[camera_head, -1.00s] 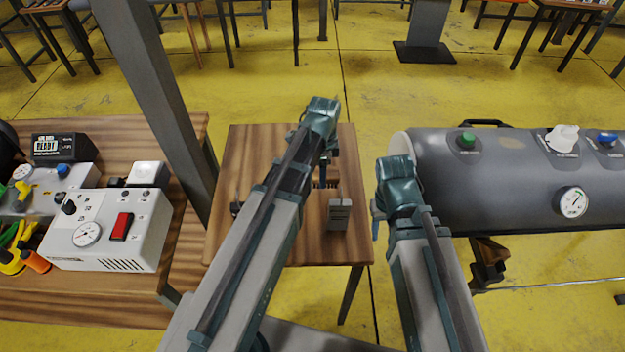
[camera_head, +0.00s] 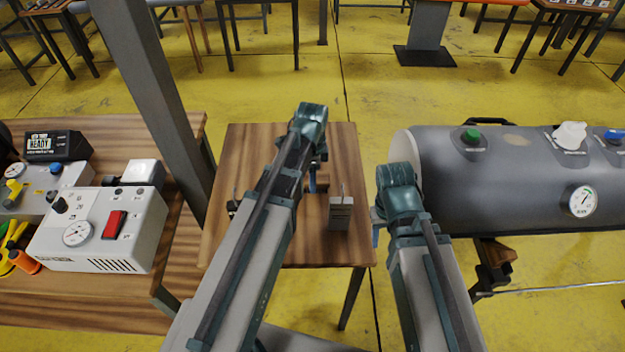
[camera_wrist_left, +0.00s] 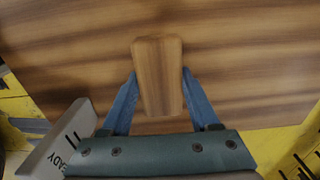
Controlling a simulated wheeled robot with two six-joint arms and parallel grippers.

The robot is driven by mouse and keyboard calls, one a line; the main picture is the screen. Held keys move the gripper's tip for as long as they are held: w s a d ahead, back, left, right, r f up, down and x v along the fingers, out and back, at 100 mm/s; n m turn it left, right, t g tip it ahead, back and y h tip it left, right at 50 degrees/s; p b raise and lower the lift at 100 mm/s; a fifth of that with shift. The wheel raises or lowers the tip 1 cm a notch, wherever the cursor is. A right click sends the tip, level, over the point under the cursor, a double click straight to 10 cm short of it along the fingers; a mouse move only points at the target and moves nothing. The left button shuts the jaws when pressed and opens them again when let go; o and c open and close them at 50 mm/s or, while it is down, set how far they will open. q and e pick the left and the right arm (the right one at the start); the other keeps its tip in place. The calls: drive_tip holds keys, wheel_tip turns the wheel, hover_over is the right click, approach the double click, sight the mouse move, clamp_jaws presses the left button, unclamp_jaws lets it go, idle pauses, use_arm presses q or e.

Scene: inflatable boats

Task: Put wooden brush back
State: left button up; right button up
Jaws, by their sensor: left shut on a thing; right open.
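The wooden brush (camera_wrist_left: 158,75) is between the blue fingers of my left gripper (camera_wrist_left: 160,90) in the left wrist view. That gripper is shut on it. In the head view my left gripper (camera_head: 313,182) is over the small wooden table, and my arm hides most of the brush. My right gripper (camera_head: 376,228) is open and empty, just off the table's right edge.
A small grey block (camera_head: 340,214) with thin upright prongs stands on the small table (camera_head: 236,152), right of my left gripper. A grey tank (camera_head: 500,185) lies to the right. A bench at left holds a white control box (camera_head: 100,225). A grey post (camera_head: 160,110) stands between.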

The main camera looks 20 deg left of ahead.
use_arm(q)
drive_tip(key=shift+f, duration=0.15)
drive_tip(key=o, duration=1.2)
wheel_tip(320, 180, up, 12)
drive_tip(key=p, duration=1.2)
drive_tip(key=shift+r, duration=0.2)
drive_tip(key=shift+s+f, duration=0.1)
